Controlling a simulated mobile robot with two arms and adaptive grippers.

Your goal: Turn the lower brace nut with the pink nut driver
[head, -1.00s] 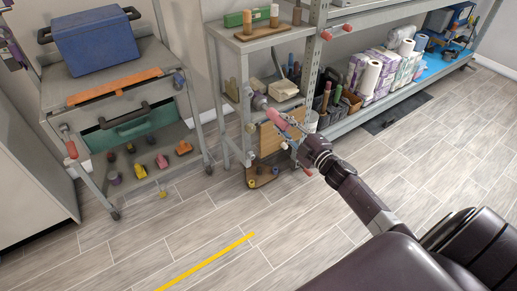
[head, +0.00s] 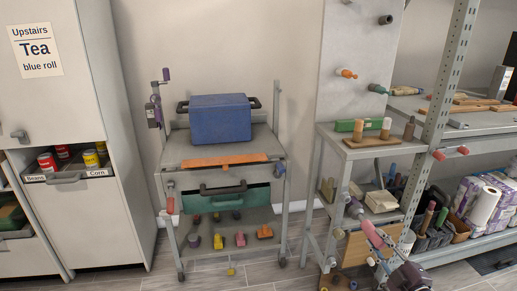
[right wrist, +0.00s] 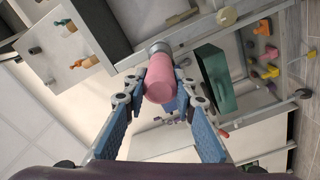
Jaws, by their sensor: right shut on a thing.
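My right gripper (head: 384,252) is low at the right of the head view, shut on the pink nut driver (head: 373,234). In the right wrist view the gripper's fingers (right wrist: 158,92) close on both sides of the driver's pink handle (right wrist: 159,80), with a grey metal collar beyond it. The driver points away from the wrist. The grey rolling rack (head: 217,150) stands left of the gripper, apart from it. I cannot pick out the lower brace nut with certainty. My left gripper is not in view.
The rack carries a blue box (head: 220,119), an orange bar (head: 224,161) and a green case (head: 236,198). Metal shelving (head: 375,152) stands close by the right gripper. A white cabinet (head: 70,115) is at the left. Floor shows between rack and shelving.

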